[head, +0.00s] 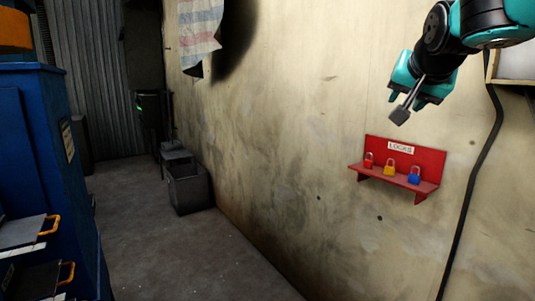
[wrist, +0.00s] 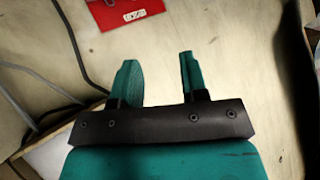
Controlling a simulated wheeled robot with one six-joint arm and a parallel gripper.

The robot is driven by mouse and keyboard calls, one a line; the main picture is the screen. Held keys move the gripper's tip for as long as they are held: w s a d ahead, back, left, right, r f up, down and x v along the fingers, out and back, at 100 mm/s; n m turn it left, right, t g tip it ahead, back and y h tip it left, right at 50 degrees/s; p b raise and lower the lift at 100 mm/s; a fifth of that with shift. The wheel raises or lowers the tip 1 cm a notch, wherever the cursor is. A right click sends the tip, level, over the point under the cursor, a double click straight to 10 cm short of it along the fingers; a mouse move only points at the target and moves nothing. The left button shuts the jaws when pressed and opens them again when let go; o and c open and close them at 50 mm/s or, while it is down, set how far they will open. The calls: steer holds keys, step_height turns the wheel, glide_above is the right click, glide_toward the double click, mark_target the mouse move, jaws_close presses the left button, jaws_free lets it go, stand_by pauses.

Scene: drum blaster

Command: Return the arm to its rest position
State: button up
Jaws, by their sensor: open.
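My arm and gripper (head: 412,98) show at the upper right of the head view, raised in front of the wall. In the wrist view my gripper (wrist: 158,75) has its two teal fingers apart, with nothing between them. A red lock shelf (head: 427,186) with a "LOCKS" label is on the wall below my gripper. It holds a red padlock (head: 368,162), a yellow padlock (head: 389,169) and a blue padlock (head: 414,176). The red backboard (wrist: 115,18) of the shelf also shows at the top of the wrist view, apart from the fingers.
A black cable (head: 473,190) hangs down the wall right of the shelf. A blue cabinet (head: 50,150) with yellow-handled drawers stands at the left. A grey bin (head: 188,190) stands by the wall further back. The floor (head: 190,255) between cabinet and wall is clear.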

steer(key=s+a+f+n+g+y+b, duration=0.1)
steer(key=s+a+f+n+g+y, duration=0.2)
steer(key=s+a+f, duration=0.4)
steer(key=s+a+f+n+g+y, duration=0.1)
steer(key=s+a+f+n+g, duration=0.2)
steer(key=s+f, duration=0.4)
steer(key=s+a+f+n+g+y, duration=0.1)
steer(key=s+f+n, duration=0.3)
steer(key=s, duration=0.4)
steer(key=s+a+f+n+g+y+b, duration=0.1)
steer(key=s+a+f+n+g, duration=0.2)
steer(key=s+f, duration=0.4)
steer(key=shift+s+a+f+n+g+y+b, duration=0.3)
steer(key=shift+s+a+n+g, duration=0.15)
steer(key=shift+s, duration=0.45)
